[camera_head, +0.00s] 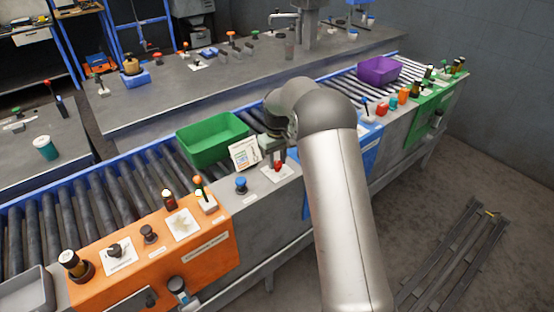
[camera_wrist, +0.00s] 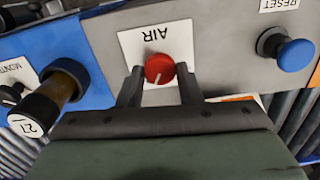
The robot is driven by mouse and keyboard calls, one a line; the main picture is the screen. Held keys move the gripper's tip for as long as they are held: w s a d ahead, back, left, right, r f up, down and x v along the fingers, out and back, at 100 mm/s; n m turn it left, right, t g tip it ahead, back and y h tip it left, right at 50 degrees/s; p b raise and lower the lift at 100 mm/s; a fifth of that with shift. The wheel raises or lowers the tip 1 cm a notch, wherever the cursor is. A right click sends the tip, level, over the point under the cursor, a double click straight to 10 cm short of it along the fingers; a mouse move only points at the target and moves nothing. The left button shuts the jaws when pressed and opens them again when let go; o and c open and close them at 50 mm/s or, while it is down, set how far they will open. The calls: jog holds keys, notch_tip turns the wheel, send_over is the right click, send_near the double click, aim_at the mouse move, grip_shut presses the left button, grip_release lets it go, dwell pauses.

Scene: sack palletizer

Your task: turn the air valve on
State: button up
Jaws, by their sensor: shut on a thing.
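The air valve is a round red knob (camera_wrist: 159,67) on a white plate (camera_wrist: 129,44) marked AIR, which reads upside down in the wrist view. A white line on the knob points toward the bottom of that view. My gripper (camera_wrist: 160,82) has one finger on each side of the knob and is shut on it. In the head view the red knob (camera_head: 278,166) shows just under my gripper (camera_head: 274,158), on the grey panel at the conveyor's front edge. My arm hides part of the panel to its right.
A blue RESET button (camera_wrist: 296,54) stands beside the valve and also shows in the head view (camera_head: 241,185). A dark, black-capped cylinder (camera_wrist: 54,92) stands on the other side.

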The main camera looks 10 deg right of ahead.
aim_at(277, 163)
jog(key=o, duration=1)
jog(key=shift+r, duration=0.1)
notch_tip(277, 163, up, 17)
jog(key=shift+r, duration=0.15)
